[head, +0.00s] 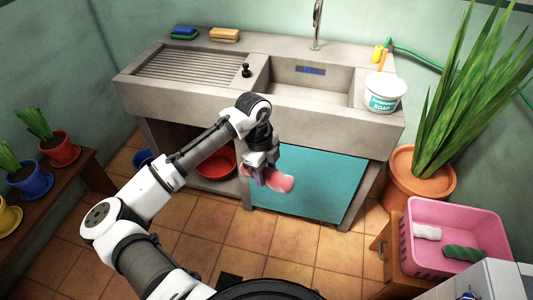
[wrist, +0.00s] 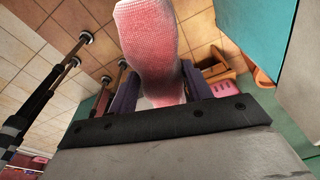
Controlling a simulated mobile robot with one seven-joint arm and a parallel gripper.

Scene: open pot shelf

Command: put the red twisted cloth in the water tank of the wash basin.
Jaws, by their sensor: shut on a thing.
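My gripper (head: 261,174) is shut on the red twisted cloth (head: 279,181), which looks pink-red. It holds the cloth in front of the wash basin, below the rim and before the turquoise panel. In the wrist view the cloth (wrist: 150,45) sticks out between the fingers. The wash basin (head: 265,115) is grey stone with a ribbed board at left. Its water tank (head: 310,84) is the recess at right, under the tap, with a small blue display on its back wall. The tank's floor is partly hidden by the front wall.
Sponges (head: 224,34) lie at the back left. A pink crate (head: 455,215) with white and green cloths and a large potted plant (head: 415,175) stand at right.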

